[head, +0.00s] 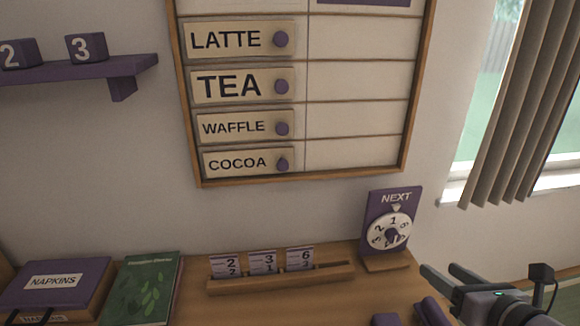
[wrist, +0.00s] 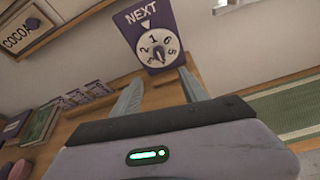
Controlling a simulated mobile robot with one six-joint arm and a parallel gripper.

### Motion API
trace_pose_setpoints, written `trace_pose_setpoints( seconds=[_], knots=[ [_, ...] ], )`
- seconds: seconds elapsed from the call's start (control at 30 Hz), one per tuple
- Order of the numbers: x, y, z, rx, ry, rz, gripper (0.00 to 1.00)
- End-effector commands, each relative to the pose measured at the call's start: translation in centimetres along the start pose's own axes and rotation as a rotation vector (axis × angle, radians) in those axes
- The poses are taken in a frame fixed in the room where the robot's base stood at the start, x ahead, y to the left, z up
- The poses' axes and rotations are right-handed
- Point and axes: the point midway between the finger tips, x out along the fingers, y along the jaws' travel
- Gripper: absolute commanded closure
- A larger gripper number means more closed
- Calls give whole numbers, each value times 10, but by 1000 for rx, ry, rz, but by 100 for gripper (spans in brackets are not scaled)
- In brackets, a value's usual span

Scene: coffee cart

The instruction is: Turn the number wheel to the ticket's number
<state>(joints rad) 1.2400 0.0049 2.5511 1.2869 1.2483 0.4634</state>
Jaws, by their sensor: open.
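The number wheel (head: 389,231) is a white dial on a purple NEXT stand (head: 375,209) at the right of the wooden counter. A small pointer sits at its top, and the numeral 1 is nearest under it. In the wrist view the dial (wrist: 158,48) shows beyond my fingertips, with a dark knob in its middle. My gripper (head: 443,276) is open and empty, in front of and to the right of the stand, apart from the wheel. Tickets (head: 263,262) stand in a wooden rack (head: 280,283), their large numerals reading 2, 3 and 6.
A menu board (head: 352,155) hangs above the counter. A purple napkins box (head: 55,285) and a green book (head: 147,290) lie at the left. Purple objects (head: 432,312) lie at the front edge near my gripper. A curtain (head: 525,105) hangs at the right.

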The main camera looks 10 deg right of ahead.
Motion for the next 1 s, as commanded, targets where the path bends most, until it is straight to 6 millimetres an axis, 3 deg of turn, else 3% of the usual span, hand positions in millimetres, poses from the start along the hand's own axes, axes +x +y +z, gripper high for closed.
trace_pose_setpoints(
  seconds=[0.23,0.37,0.5,0.7,1.0],
  knots=[
    [34,3,13,13,2,8,48],
    [56,4,9,5,7,3,48],
    [103,1,-3,-4,3,3,48],
    [149,1,-2,-4,3,2,48],
    [172,1,1,-3,2,0,48]
  ],
)
